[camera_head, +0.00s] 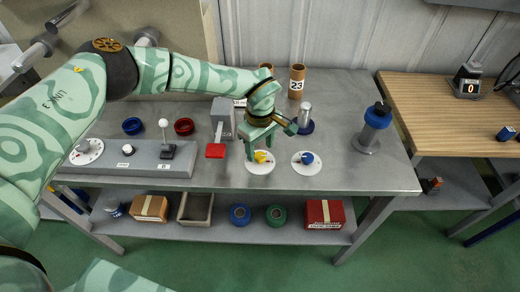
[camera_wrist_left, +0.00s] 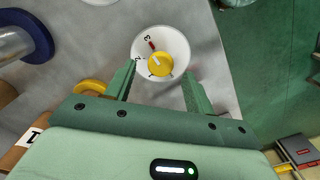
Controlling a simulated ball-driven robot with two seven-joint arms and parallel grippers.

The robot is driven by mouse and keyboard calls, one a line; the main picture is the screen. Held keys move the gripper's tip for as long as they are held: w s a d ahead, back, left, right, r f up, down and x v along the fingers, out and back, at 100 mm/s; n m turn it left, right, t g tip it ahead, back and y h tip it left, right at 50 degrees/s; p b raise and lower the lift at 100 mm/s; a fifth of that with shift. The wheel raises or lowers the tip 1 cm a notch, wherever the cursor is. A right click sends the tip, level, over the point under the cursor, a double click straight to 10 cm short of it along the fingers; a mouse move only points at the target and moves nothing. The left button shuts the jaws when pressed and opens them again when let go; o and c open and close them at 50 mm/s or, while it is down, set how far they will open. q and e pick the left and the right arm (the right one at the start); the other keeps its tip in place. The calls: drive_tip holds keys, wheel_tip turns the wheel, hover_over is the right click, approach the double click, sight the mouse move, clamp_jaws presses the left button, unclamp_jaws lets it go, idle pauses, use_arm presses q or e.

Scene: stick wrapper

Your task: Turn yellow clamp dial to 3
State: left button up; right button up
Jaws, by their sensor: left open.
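The yellow clamp dial (camera_head: 261,157) sits on a round white plate (camera_head: 259,168) near the front of the grey workbench. In the left wrist view the yellow dial (camera_wrist_left: 161,65) shows a small white pointer mark toward the upper left. Its white plate (camera_wrist_left: 176,42) bears a 3 beside a red tick at the upper left, and other marks that are hard to read. My left gripper (camera_head: 262,145) is right over the dial. In the wrist view its fingers (camera_wrist_left: 160,90) are open, one on each side below the dial, with a gap around it. My right gripper does not show.
A blue dial (camera_head: 307,158) on a white plate stands close to the right. A red-handled lever (camera_head: 215,150) is to the left. A metal cylinder with a blue base (camera_head: 305,120) and a tube labelled 23 (camera_head: 297,80) stand behind. A blue-topped post (camera_head: 372,125) is farther right.

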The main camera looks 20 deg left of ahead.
sight(260, 156)
use_arm(q)
wheel_tip(260, 156, up, 14)
drive_tip(key=p, duration=0.2)
idle(0.4)
